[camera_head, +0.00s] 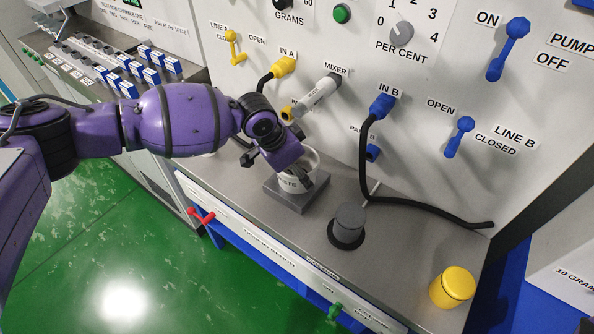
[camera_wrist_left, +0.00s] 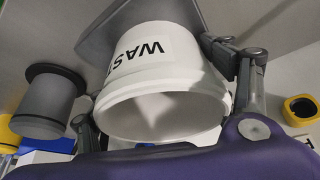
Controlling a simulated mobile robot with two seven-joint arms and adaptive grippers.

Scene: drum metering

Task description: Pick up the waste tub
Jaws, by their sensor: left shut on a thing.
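The waste tub (camera_head: 297,182) is a white open-topped tub with a dark-lettered label. It is at a grey square block (camera_head: 312,198) on the steel bench. My left gripper (camera_head: 286,172) reaches in from the left and is shut on the tub. In the left wrist view the tub (camera_wrist_left: 160,90) fills the middle, its mouth facing the camera and looking empty. The fingers of my left gripper (camera_wrist_left: 165,95) sit on either side of it. I cannot tell whether the tub rests on the block or is just above it. My right gripper is not in view.
A grey cylinder on a dark round base (camera_head: 348,225) stands right of the tub, with a black hose (camera_head: 420,215) behind it. A yellow jar (camera_head: 452,287) stands at the bench's right end. The upright panel with mixer (camera_head: 320,93) and levers is close behind.

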